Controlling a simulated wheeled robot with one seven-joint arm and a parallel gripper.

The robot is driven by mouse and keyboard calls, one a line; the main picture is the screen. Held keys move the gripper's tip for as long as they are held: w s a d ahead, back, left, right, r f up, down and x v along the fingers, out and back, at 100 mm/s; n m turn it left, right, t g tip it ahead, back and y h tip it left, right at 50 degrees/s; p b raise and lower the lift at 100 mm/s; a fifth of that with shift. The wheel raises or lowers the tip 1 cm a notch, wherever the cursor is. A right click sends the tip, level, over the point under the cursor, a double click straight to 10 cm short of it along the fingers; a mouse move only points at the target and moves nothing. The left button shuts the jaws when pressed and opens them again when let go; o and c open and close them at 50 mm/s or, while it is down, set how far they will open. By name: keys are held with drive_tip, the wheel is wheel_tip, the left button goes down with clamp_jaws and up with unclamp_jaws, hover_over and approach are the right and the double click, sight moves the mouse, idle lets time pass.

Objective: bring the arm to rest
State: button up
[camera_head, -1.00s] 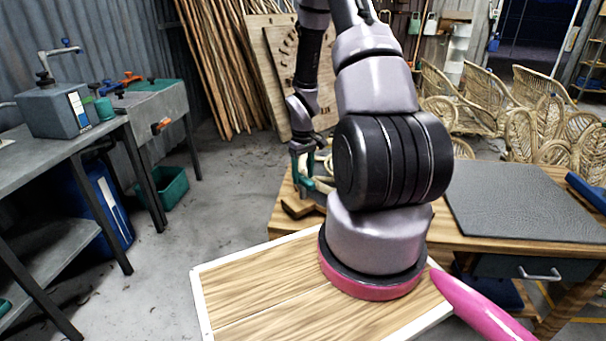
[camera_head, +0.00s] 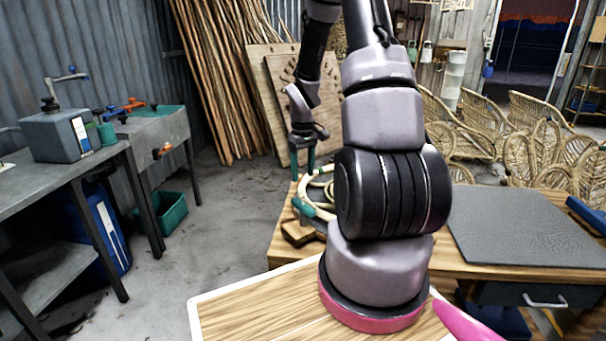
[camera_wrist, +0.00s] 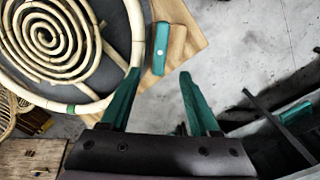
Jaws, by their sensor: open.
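My gripper (camera_wrist: 158,92) shows in the wrist view with its two green fingers spread apart and nothing between them. In the head view my gripper (camera_head: 303,160) hangs pointing down above the left end of the wooden table (camera_head: 470,252). Below it are a round rattan coil (camera_head: 318,190) and a wooden block with a green part (camera_head: 297,232). My arm link hides part of the coil. In the wrist view the rattan spiral (camera_wrist: 45,40) lies at the upper left inside a pale ring, with a green-handled piece (camera_wrist: 161,48) beside it. The fingers look apart from both.
A grey mat (camera_head: 520,225) lies on the table's right side. A grey workbench (camera_head: 60,170) with a clamp box stands at the left, with a green bin (camera_head: 168,214) on the floor. Bare floor (camera_head: 230,200) lies between bench and table. Rattan chairs stand behind.

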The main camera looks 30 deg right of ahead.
drive_tip(key=s+a+r+m+t, duration=0.2)
drive_tip(key=s+a+r, duration=0.1)
drive_tip(key=r, duration=0.7)
drive_tip(key=s+a+r+m+t, duration=0.1)
drive_tip(key=s+a+r, duration=0.15)
drive_tip(key=r, duration=0.75)
drive_tip(key=s+a+r+m+t+y, duration=0.1)
drive_tip(key=s+a+r+t, duration=0.1)
drive_tip(key=s+r, duration=0.4)
drive_tip(key=s+a+r+m+t+y, duration=0.1)
drive_tip(key=s+a+r+m+t, duration=0.1)
drive_tip(key=s+a+r, duration=0.3)
drive_tip(key=s+r, duration=0.1)
drive_tip(key=s, duration=0.2)
drive_tip(key=shift+a+r+m, duration=0.3)
drive_tip(key=shift+r, duration=0.05)
